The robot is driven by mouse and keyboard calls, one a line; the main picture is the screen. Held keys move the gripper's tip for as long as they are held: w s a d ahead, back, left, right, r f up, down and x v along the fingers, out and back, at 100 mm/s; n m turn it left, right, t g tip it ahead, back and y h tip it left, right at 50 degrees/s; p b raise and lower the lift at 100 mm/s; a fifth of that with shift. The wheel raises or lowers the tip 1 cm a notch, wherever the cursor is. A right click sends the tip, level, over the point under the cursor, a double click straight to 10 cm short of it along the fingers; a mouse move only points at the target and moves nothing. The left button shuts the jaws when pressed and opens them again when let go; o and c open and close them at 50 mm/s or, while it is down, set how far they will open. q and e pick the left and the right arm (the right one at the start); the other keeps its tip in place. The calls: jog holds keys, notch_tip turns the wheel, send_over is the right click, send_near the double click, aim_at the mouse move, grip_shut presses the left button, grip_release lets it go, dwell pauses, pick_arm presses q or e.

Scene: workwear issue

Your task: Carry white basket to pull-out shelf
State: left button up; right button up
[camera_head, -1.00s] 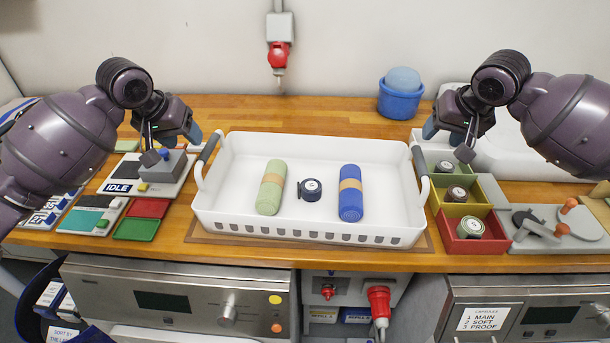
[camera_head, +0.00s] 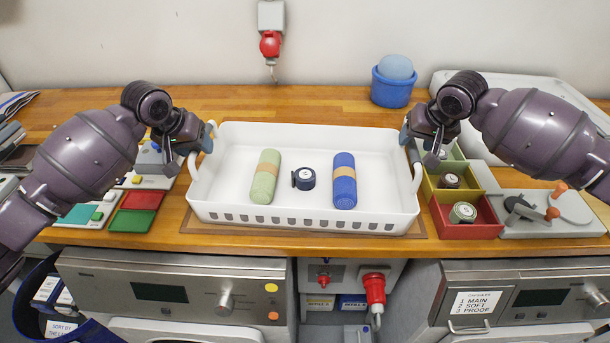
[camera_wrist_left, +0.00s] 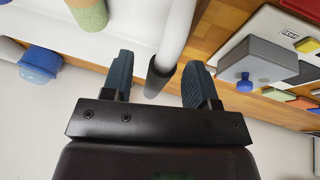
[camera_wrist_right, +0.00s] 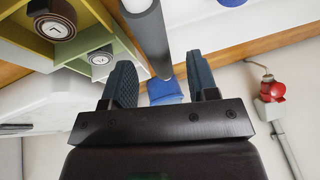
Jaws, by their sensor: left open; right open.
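The white basket (camera_head: 300,212) stands on the wooden counter in the middle of the head view. It holds a green roll (camera_head: 265,177), a dark round tape-like item (camera_head: 304,179) and a blue roll (camera_head: 344,181). My left gripper (camera_head: 207,138) is open at the basket's left handle; in the left wrist view the handle's dark grip (camera_wrist_left: 158,76) lies between the open fingers (camera_wrist_left: 155,82). My right gripper (camera_head: 408,135) is open at the right handle; in the right wrist view the grey grip (camera_wrist_right: 150,38) reaches between the open fingers (camera_wrist_right: 160,85). I cannot make out a pull-out shelf.
Colored bins (camera_head: 468,229) with round tins stand close to the basket's right. A grey lever fixture (camera_head: 560,212) is further right. Red and green trays (camera_head: 135,221) and a button box lie at the left. A blue tub (camera_head: 391,92) stands behind.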

pick_arm(q)
jog(key=shift+x, duration=1.4)
pick_arm(e)
jog(key=shift+x, duration=1.45)
pick_arm(q)
jog(key=shift+c, duration=0.3)
pick_arm(e)
jog(key=shift+c, duration=0.3)
pick_arm(q)
grip_shut()
pick_arm(e)
grip_shut()
jog(key=shift+r, duration=0.1)
